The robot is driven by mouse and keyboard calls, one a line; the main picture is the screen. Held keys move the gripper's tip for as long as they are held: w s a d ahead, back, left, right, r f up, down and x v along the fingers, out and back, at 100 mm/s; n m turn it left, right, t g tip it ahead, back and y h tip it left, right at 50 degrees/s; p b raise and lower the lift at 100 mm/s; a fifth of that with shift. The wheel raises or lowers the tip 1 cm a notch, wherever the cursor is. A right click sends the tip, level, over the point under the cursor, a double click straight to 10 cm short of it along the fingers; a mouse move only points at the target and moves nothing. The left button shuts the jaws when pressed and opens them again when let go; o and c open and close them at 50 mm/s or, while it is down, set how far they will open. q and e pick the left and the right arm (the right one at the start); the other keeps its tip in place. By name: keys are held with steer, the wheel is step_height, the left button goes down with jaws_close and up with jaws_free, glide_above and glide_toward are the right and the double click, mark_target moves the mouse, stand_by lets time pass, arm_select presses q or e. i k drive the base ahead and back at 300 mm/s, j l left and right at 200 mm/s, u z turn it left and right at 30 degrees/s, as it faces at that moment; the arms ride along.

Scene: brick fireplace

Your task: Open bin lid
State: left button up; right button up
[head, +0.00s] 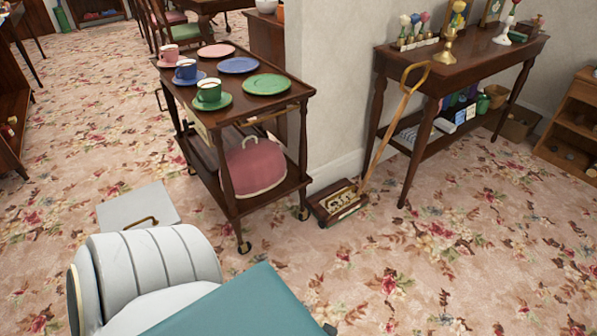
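A pale grey flat panel (138,208) with a brass-coloured handle (141,222) shows at the lower left. A white, ribbed, rounded body (155,262) with a dark edge on its left is in front of it and hides its near side. The panel may be the bin's lid, but I cannot tell for sure, nor whether the ribbed body is part of the bin. A teal flat surface (245,305) covers part of the ribbed body at the bottom edge. Neither of my grippers is in view.
A dark wooden trolley (222,63) with cups, plates and a pink covered item (252,166) stands behind. A carpet sweeper (337,202) leans its handle against a side table (470,55). Floral carpet is clear at the right and left.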

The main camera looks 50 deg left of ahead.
mark_target(150, 205)
steer(key=u, duration=2.9)
